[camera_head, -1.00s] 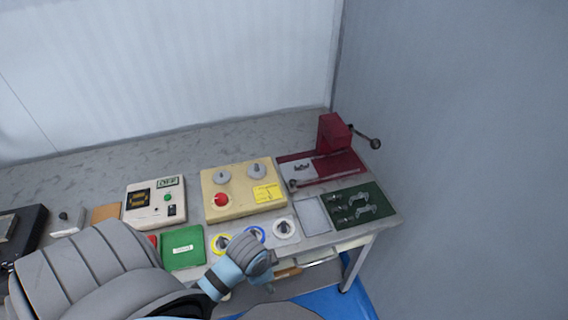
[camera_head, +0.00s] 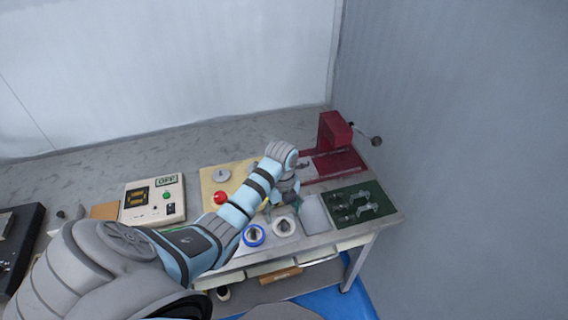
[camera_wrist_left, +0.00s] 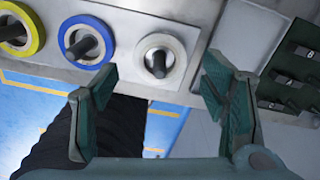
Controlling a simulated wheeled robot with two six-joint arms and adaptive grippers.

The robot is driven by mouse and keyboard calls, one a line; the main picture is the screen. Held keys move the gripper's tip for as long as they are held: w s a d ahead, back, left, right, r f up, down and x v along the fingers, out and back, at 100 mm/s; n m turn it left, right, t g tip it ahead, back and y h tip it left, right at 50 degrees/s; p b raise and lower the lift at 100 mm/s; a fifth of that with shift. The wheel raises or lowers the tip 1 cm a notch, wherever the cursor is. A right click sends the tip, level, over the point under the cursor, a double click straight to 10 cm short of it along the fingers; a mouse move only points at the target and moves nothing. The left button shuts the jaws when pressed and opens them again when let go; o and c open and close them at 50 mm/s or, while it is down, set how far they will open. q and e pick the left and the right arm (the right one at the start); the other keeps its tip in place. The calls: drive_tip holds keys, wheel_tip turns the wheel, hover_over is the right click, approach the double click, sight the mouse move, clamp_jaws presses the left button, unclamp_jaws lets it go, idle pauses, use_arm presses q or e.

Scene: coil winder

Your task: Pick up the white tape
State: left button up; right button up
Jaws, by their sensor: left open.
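The white tape (camera_head: 277,229) is a small white ring around a dark peg on the front of the workbench. It also shows in the left wrist view (camera_wrist_left: 147,45), at upper centre, just beyond the fingertips. My left gripper (camera_head: 284,200) is above and slightly behind the tape in the head view. Its open green fingers show in the left wrist view (camera_wrist_left: 158,88), spread to either side of the tape and apart from it, with nothing between them. My right gripper is in neither view.
A blue tape (camera_wrist_left: 70,24) and a yellow tape (camera_wrist_left: 35,22) sit on pegs to the left of the white one. A grey tray (camera_head: 316,214) and a green tool board (camera_head: 372,192) lie to the right. A red machine (camera_head: 335,133) stands behind.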

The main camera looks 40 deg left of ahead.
sight(283, 222)
use_arm(q)
drive_tip(key=f, duration=0.5)
drive_tip(key=shift+s+d+f+b, duration=0.2)
drive_tip(key=shift+d+f+b, duration=0.1)
drive_tip(key=shift+d+f, duration=0.05)
drive_tip(key=c, duration=0.9)
drive_tip(key=shift+r, duration=0.15)
